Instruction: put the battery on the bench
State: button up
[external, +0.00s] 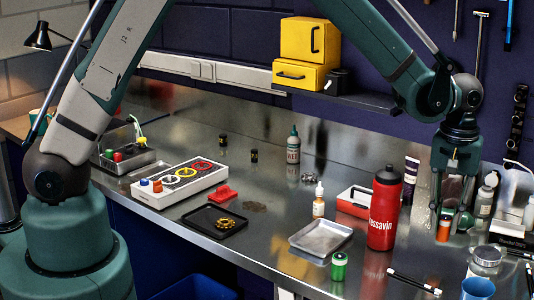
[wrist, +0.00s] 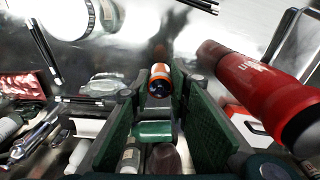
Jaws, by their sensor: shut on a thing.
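The battery (wrist: 160,79) appears as a small orange cylinder with a white band and a dark end, between my fingertips in the wrist view. In the external view it is a small reddish cylinder (external: 444,229) low at the fingertips. My gripper (external: 449,222) points down at the right of the bench, behind and right of the red bottle, and is shut on the battery. I cannot tell whether the battery's lower end touches the metal bench (external: 275,225).
A tall red bottle (external: 385,207) stands close by; it also shows right of my fingers in the wrist view (wrist: 262,92). Small bottles (external: 485,200) crowd the right. The bench middle has free room.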

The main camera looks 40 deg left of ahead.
aim_at(442, 239)
jog(key=shift+f, duration=0.8)
jog(key=shift+f, duration=0.1)
jog(key=shift+f, duration=1.8)
jog(key=shift+f, duration=0.2)
jog(key=o, duration=1)
jog(key=shift+c, duration=0.2)
jog(key=shift+r, duration=0.25)
jog(key=shift+r, duration=6)
